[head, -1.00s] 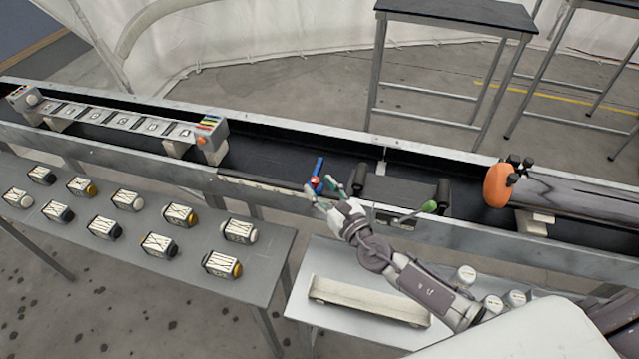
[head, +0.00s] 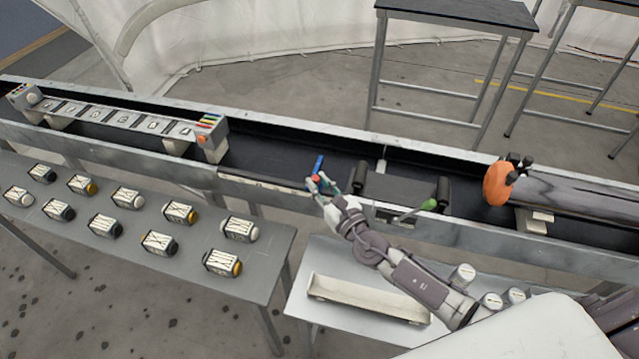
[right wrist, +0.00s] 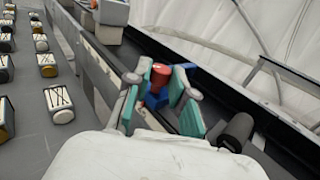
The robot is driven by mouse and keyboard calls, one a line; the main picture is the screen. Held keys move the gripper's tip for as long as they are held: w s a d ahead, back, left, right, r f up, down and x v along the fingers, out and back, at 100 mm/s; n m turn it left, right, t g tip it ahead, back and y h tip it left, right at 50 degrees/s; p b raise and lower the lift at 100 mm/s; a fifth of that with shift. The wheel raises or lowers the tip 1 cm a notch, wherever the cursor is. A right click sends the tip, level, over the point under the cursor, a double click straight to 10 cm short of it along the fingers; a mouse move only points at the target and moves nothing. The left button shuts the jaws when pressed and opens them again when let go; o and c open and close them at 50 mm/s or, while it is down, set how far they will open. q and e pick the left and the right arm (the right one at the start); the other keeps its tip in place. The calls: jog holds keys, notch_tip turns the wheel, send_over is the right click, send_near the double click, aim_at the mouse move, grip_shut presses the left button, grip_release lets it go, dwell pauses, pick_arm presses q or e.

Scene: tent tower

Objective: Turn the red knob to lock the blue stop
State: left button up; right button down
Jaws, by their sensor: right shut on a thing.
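The blue stop (head: 319,164) stands at the near rail of the long trough, its blue bar reaching over the dark belt. The red knob (head: 314,179) sits at its near end; it shows as a red cylinder (right wrist: 160,75) above the blue stop (right wrist: 156,99) in the right wrist view. My right gripper (head: 322,186) is at the knob, with its teal-padded fingers on both sides of it, shut on it. In the right wrist view my right gripper (right wrist: 158,90) has the knob between its fingers. My left gripper is not in view.
A green-tipped lever (head: 428,204) is right of my right gripper. An orange-ended cylinder (head: 497,185) lies farther right in the trough. Several small labelled blocks stand on the grey left table (head: 180,262). A pale tray (head: 368,299) lies on the front table.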

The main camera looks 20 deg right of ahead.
jog(key=shift+a+r+m+t+h+p, duration=0.1)
jog(key=shift+a+m+t+h+p, duration=0.05)
jog(key=shift+m+h+p, duration=0.55)
jog(key=shift+a+r+m+t+h+p, duration=0.15)
jog(key=shift+m+h+p, duration=0.3)
jog(key=shift+h, duration=0.45)
jog(key=h, duration=0.1)
jog(key=m+h, duration=0.1)
jog(key=shift+a+f+m+h, duration=0.1)
jog(key=shift+f+m+h, duration=0.15)
jog(key=shift+h, duration=0.15)
jog(key=shift+a+f+m+g+h+b, duration=0.1)
jog(key=shift+m+g+h+b, duration=0.25)
jog(key=shift+m+h, duration=0.65)
jog(key=shift+a+r+m+g+h+b, duration=0.2)
jog(key=shift+m+g+h, duration=0.3)
jog(key=shift+h, duration=0.9)
jog(key=shift+a+f+m+g+h+b, duration=0.1)
jog(key=shift+f+m+g+h+b, duration=0.2)
jog(key=shift+m+h, duration=0.75)
jog(key=shift+w+d+r+h, duration=0.1)
jog(key=shift+r+h, duration=0.1)
jog(key=shift+h, duration=0.15)
jog(key=c, duration=1)
grip_release()
